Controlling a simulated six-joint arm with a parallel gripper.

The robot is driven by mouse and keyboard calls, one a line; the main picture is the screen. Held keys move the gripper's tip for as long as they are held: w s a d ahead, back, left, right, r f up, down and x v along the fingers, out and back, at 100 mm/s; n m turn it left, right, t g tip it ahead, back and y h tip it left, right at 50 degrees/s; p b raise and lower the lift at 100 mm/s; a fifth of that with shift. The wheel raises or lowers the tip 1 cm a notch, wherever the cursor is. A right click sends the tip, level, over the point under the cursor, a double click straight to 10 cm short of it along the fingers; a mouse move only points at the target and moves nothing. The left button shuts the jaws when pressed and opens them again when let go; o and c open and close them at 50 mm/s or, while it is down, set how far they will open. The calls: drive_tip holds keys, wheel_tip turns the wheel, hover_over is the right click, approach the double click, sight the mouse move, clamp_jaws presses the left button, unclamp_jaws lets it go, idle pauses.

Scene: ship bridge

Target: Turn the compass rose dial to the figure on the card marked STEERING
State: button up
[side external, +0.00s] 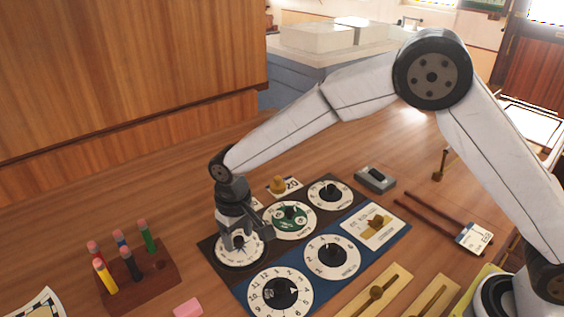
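A dark and blue panel (312,273) carries several round white dials with dark knobs. My gripper (240,243) points down over the white dial (226,259) at the panel's left corner and hides much of its middle. I cannot tell whether the fingers are open or shut on its knob. The dial with a green centre (290,222) is just right of the gripper. I cannot tell which dial is the compass rose. A small card (293,184) reading 20 stands behind the panel by a brass piece. Another card (475,238) lies at right. The word STEERING is not readable on either.
Other dials (330,195), (332,256), (280,291) sit close by. A wooden block (160,285) with upright coloured pegs stands at left, with a pink block (187,308) near it. A grey switch box (375,180) and brass slider plates (380,290) flank the panel.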

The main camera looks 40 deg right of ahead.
sight(239, 239)
drive_tip(key=shift+r, duration=0.15)
drive_tip(key=shift+r, duration=3.75)
drive_tip(key=s+d+f+t, duration=0.1)
drive_tip(key=s+d, duration=0.4)
drive_tip(key=d, duration=0.2)
drive_tip(key=s+d+f+m, duration=0.1)
drive_tip(key=s+d, duration=0.5)
drive_tip(key=d, duration=0.2)
drive_tip(key=s+d+f+m+t, duration=0.1)
drive_tip(key=s+d, duration=0.4)
drive_tip(key=d, duration=0.2)
drive_tip(key=shift+s+d+f+t, duration=0.25)
drive_tip(key=shift+s+d+t, duration=0.05)
drive_tip(key=shift+d, duration=0.05)
drive_tip(key=shift+s+d+f, duration=0.15)
drive_tip(key=shift+s, duration=0.25)
